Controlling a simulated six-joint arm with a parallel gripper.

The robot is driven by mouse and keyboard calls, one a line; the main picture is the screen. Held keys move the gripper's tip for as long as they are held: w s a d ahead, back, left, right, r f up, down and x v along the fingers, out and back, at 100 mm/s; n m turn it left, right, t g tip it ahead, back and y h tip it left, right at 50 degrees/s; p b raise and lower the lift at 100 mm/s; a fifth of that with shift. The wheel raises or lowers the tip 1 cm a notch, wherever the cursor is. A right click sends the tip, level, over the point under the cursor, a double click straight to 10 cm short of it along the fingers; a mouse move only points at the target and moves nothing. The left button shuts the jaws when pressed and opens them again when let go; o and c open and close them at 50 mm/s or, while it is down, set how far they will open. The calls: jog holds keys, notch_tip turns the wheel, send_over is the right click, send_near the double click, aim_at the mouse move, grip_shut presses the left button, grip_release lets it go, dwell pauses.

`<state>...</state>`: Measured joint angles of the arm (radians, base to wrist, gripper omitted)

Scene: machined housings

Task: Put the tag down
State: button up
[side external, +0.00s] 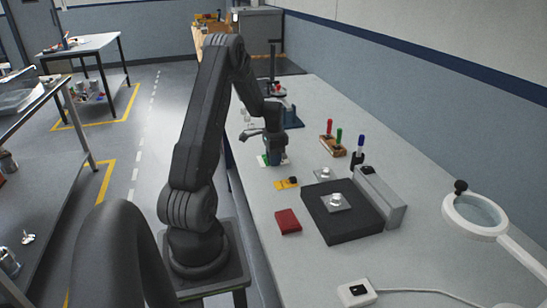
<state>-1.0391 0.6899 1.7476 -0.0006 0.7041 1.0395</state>
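My gripper (268,148) is low over the far part of the grey bench, pointing down. A small green and white flat piece (272,160) shows right beneath it; I cannot tell whether it is held or lies on the bench. The gripper's fingers are too small and dark to show whether they are open or shut. A small yellow piece (283,185) with a dark knob beside it lies on the bench nearer the camera. I cannot tell for sure which of these is the tag.
A black plate (340,224) carries a machined part (336,201), with a grey block (379,196) along its right edge. A red block (288,221) lies left of it. A wooden rack (333,149) holds red and green-handled tools. A magnifier (474,213) stands at right.

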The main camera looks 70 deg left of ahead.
jog(key=shift+o, duration=0.7)
jog(key=shift+r, duration=0.1)
notch_tip(320, 180, up, 12)
jog(key=w+d+r, duration=0.4)
jog(key=d+r, duration=0.2)
jog(key=d, duration=0.4)
jog(key=s+d+r+t+y, duration=0.1)
jog(key=d+r+t, duration=0.15)
jog(key=d, duration=0.85)
jog(key=s+d+r+t, duration=0.1)
jog(key=d+r, duration=0.3)
jog(key=d, duration=0.6)
jog(key=s+d+t+h, duration=0.1)
jog(key=s+d+t, duration=0.1)
jog(key=s+d, duration=0.7)
jog(key=shift+d+f, duration=0.3)
jog(key=shift+d, duration=0.5)
